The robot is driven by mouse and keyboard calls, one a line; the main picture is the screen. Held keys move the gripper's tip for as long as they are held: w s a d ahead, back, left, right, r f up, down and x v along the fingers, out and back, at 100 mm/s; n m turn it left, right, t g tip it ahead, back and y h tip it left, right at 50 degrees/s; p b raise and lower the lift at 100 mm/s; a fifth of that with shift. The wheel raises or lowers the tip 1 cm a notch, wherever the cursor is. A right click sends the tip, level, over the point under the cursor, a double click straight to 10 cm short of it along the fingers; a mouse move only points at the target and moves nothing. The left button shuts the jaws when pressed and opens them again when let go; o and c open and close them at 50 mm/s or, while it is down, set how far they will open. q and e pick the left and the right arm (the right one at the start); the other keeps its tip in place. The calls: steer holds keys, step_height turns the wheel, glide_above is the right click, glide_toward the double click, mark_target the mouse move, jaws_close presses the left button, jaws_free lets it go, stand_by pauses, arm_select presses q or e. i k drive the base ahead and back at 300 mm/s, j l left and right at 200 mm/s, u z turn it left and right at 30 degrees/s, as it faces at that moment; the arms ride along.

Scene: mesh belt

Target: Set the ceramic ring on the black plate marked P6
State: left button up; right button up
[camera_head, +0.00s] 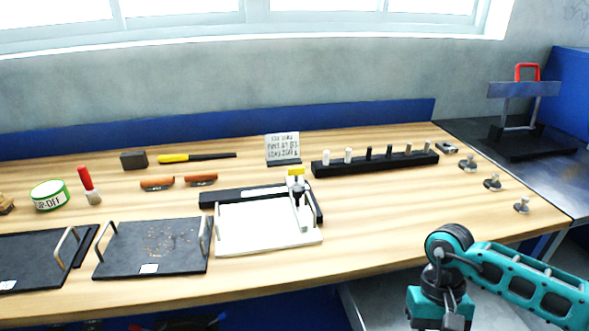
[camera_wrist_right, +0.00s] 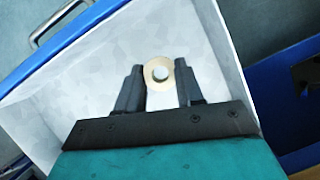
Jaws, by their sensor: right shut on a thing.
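The ceramic ring (camera_wrist_right: 150,82), a small cream ring with a pale centre, is between the dark fingertips of my right gripper (camera_wrist_right: 159,76) in the right wrist view. The gripper is shut on it, above a white-walled drawer or bin. In the head view my right arm is at the lower right, off the bench's front edge, its fingers out of sight. A black plate (camera_head: 125,262) with two metal handles and a small white label lies on the bench. Another black plate (camera_head: 28,246) is at the far left. The labels are too small to read, so I cannot tell which is P6. My left gripper is not in view.
The drawer has a blue front edge (camera_wrist_right: 68,60) with a metal handle. A white tray (camera_head: 240,246) with a clamp stands right of the middle plate. A black peg rack (camera_head: 375,164) is behind. The bench (camera_head: 400,225) is clear at front right.

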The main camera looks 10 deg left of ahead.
mark_target(24, 260)
steer(key=k+u, duration=0.2)
steer(key=u, duration=0.2)
steer(key=j, duration=1.55)
steer(key=k+j, duration=0.15)
steer(key=j, duration=1.4)
